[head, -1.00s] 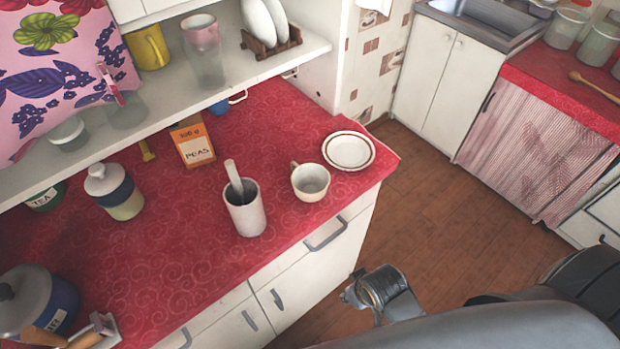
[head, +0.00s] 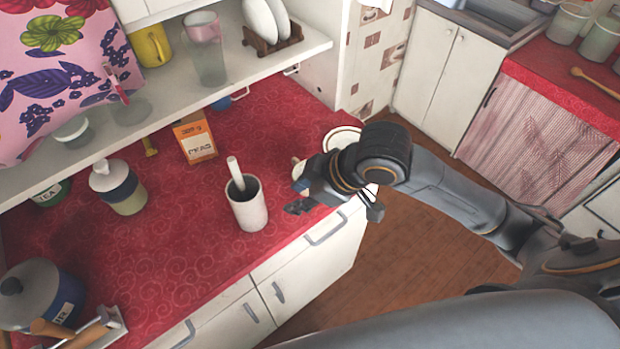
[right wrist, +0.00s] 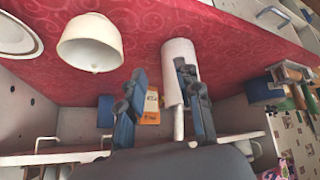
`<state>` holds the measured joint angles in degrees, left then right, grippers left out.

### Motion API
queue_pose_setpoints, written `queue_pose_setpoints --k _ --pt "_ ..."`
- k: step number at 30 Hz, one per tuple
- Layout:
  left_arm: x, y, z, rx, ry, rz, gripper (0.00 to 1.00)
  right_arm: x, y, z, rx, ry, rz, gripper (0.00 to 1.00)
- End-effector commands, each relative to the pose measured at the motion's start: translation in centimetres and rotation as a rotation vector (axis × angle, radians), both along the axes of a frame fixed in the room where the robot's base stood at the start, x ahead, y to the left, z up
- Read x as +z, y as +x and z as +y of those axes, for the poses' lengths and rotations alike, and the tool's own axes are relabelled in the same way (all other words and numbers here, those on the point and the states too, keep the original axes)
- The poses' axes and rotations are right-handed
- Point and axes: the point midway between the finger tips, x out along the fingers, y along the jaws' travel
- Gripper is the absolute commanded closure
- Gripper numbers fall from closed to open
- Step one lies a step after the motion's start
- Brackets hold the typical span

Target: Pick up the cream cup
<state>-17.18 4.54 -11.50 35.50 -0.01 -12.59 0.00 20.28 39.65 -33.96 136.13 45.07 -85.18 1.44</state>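The cream cup (right wrist: 92,43) shows in the right wrist view at the upper left, apart from the fingers. In the head view it is almost wholly hidden behind my right gripper; only a sliver of it (head: 298,169) shows. My right gripper (head: 335,203) is over the front edge of the red counter near the cup. In the right wrist view its two fingers (right wrist: 161,88) are spread apart, with nothing held between them. My left gripper is not in view.
A white utensil pot (head: 247,208) stands left of the cup. A plate (head: 338,137) lies behind my right gripper, partly covered. A peas box (head: 195,140) and a blue-banded jar (head: 122,190) stand farther left. A shelf (head: 190,105) overhangs the counter's back.

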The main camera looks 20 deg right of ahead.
Motion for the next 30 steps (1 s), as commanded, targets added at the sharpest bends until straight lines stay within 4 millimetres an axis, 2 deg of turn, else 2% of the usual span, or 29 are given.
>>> queue_pose_setpoints --k 1,6,9,14,17,24,30 --pt "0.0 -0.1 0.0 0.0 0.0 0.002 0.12 1.5 0.6 -1.0 0.041 -0.044 -0.015 0.66" --pt "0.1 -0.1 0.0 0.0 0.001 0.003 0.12 4.7 0.5 -3.9 0.113 -0.139 0.017 0.66" --pt "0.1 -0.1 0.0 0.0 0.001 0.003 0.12 6.0 0.2 -5.5 0.12 -0.173 0.042 0.66" --pt "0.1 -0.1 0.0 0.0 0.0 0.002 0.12 7.1 -0.1 -6.8 0.116 -0.193 0.069 0.66" --pt "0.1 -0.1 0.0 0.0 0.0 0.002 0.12 6.6 0.0 -6.8 0.116 -0.195 0.078 0.66" --pt "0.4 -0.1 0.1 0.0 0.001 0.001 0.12 2.3 1.2 -5.5 0.118 -0.195 0.082 0.66" --pt "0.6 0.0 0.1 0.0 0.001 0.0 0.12 -0.1 2.1 -4.7 0.117 -0.194 0.076 0.66"
